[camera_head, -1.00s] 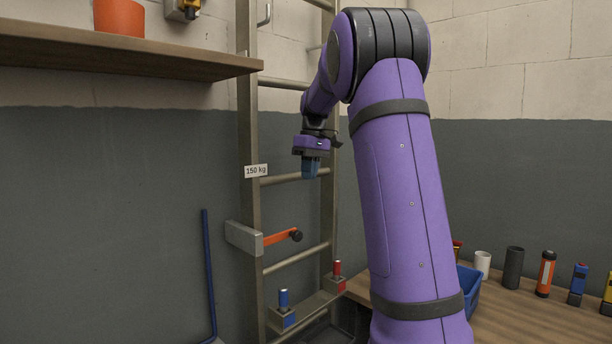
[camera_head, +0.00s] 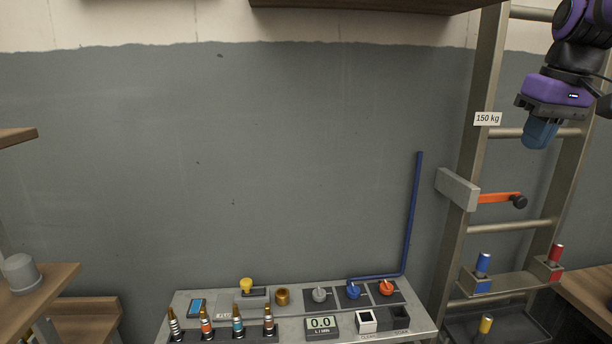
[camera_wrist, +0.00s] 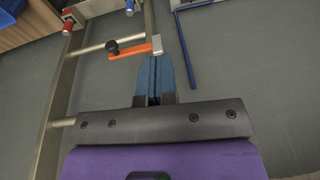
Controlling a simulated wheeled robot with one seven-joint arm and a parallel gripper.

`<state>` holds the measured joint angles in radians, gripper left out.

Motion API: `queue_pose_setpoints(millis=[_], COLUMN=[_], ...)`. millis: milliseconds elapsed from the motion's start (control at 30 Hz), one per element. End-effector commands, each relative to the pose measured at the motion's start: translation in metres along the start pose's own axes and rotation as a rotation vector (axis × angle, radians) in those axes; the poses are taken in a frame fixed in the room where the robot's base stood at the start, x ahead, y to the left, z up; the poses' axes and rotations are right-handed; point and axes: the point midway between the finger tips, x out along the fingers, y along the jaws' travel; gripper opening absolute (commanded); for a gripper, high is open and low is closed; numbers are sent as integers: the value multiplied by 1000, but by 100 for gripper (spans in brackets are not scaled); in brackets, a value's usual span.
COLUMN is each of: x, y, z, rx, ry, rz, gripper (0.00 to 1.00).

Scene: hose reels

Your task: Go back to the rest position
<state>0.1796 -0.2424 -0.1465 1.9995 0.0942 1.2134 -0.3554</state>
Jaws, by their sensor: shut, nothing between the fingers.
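My gripper (camera_head: 541,132) is at the upper right of the head view, in front of the ladder, with its blue fingers pointing down. In the wrist view, the two blue fingers (camera_wrist: 154,78) lie side by side, closed together with nothing between them. The gripper is apart from the orange lever (camera_head: 499,198), which sticks out from a grey block on the ladder below it. In the wrist view the orange lever (camera_wrist: 137,49) with its black knob shows just beyond the fingertips. Most of my arm is outside the head view.
A metal ladder (camera_head: 483,128) with a 150 kg label stands at the right. A grey bench (camera_head: 290,329) holds nozzles, knobs and a 0.0 display. A blue pipe (camera_head: 413,215) rises from it. Shelves (camera_head: 370,3) are above and at the left. The wall between is clear.

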Motion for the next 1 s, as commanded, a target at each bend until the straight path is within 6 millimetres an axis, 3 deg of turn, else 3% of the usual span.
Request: queue_pose_setpoints(millis=[100, 300, 533, 700, 1000], x=[4, 19, 45, 58, 61], y=[-31, -72, -100, -108, -109], z=[34, 90, 146, 167, 171], rx=[-7, -9, -10, -10, -8], ry=[49, 131, 218, 254, 261], rz=[13, 35, 53, 59, 60], gripper=[0, 0, 0, 0, 0])
